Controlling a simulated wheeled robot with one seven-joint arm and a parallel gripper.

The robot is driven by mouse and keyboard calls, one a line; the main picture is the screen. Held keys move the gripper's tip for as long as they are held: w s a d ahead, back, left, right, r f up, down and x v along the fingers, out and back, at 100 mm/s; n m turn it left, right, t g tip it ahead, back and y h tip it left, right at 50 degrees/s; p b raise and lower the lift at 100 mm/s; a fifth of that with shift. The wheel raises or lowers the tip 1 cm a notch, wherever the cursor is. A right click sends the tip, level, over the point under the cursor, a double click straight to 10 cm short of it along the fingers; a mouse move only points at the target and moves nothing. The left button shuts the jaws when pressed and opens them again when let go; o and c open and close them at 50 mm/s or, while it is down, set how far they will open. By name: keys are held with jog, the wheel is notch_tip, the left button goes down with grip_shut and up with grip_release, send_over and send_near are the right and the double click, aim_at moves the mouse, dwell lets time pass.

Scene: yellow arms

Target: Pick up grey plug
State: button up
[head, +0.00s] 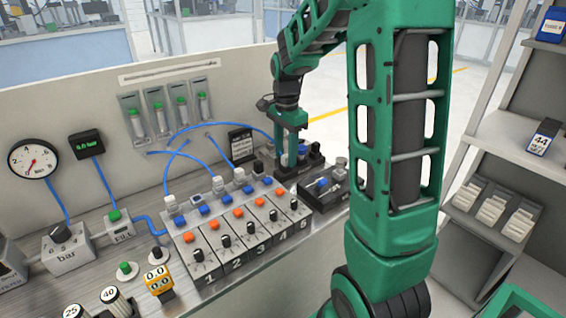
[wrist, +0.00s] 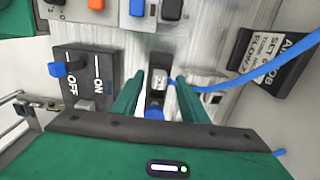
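My gripper (head: 290,155) points down over the far right end of the bench in the head view. In the wrist view its two green fingers (wrist: 160,82) are apart. Between them is a small pale grey and white piece (wrist: 158,84) on a dark block, with a blue part just below it; it may be the grey plug. Narrow gaps show on both sides of it, so the fingers do not look closed on it. In the head view the fingers and dark fittings hide most of this spot.
An ON/OFF switch block (wrist: 84,78) stands left of the fingers in the wrist view. A blue hose (wrist: 262,74) and a dark sign (wrist: 275,62) lie to the right. Numbered valve modules (head: 240,232) fill the bench middle; the back panel (head: 95,110) rises behind.

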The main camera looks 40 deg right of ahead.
aim_at(286, 155)
grip_shut()
jog(key=shift+r, duration=0.15)
jog(key=shift+r, duration=0.3)
notch_tip(286, 155, up, 3)
jog(key=shift+r, duration=0.2)
jog(key=s+a+r, duration=0.3)
jog(key=a+r, duration=0.3)
jog(key=a, duration=0.5)
jog(key=shift+a+r, duration=0.2)
jog(key=shift+r, duration=0.2)
